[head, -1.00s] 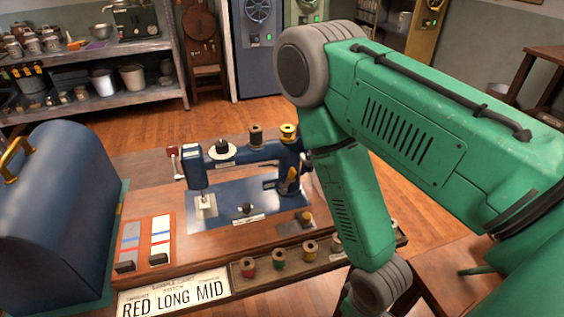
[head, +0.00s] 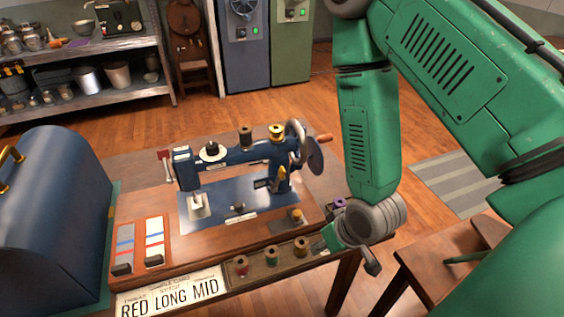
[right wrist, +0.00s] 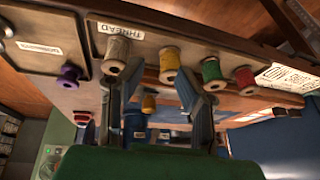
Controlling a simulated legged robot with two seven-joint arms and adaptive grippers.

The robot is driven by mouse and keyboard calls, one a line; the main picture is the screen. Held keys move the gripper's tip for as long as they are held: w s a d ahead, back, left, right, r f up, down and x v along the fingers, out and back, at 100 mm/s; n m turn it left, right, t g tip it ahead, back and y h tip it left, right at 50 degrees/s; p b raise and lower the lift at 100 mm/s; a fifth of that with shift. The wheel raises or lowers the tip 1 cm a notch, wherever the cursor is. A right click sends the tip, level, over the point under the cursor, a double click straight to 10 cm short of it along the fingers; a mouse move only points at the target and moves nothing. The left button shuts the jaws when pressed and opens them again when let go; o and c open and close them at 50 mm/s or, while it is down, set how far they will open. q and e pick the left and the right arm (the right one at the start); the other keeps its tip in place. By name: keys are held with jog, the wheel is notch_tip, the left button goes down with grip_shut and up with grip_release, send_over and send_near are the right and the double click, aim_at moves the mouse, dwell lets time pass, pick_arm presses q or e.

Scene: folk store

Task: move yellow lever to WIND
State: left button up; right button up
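The blue sewing machine (head: 240,165) stands on a wooden table. In the head view my right wrist is at the table's right front corner, and the fingers are mostly hidden. My left gripper is not in view.
A thread tray (head: 262,270) with several spools lies along the table's front edge, close to my right gripper. A sign (head: 170,292) reads RED LONG MID. Stitch cards (head: 140,245) and a blue domed case (head: 50,215) stand on the left. A stool (head: 440,262) is at the right.

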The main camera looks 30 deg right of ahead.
aim_at(284, 169)
jog(key=w+d+r+m+t+p, duration=0.1)
jog(key=w+d+r+t, duration=0.15)
jog(key=w+r, duration=0.4)
jog(key=w+d+r+m+t+p, duration=0.1)
jog(key=w+r+m+t+p, duration=0.15)
jog(key=r, duration=0.65)
pick_arm(q)
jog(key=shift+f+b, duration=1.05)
jog(key=shift+b, duration=2.35)
pick_arm(e)
jog(key=shift+n+y, duration=0.25)
jog(key=shift+y, duration=0.05)
jog(key=shift+w+r+x, duration=0.1)
jog(key=shift+x, duration=2.2)
jog(key=shift+w+r+x, duration=0.1)
jog(key=shift+r+x, duration=0.05)
jog(key=shift+x, duration=2.15)
jog(key=shift+w+r+x, duration=0.1)
jog(key=shift+x, duration=2.15)
jog(key=shift+a, duration=0.1)
grip_shut()
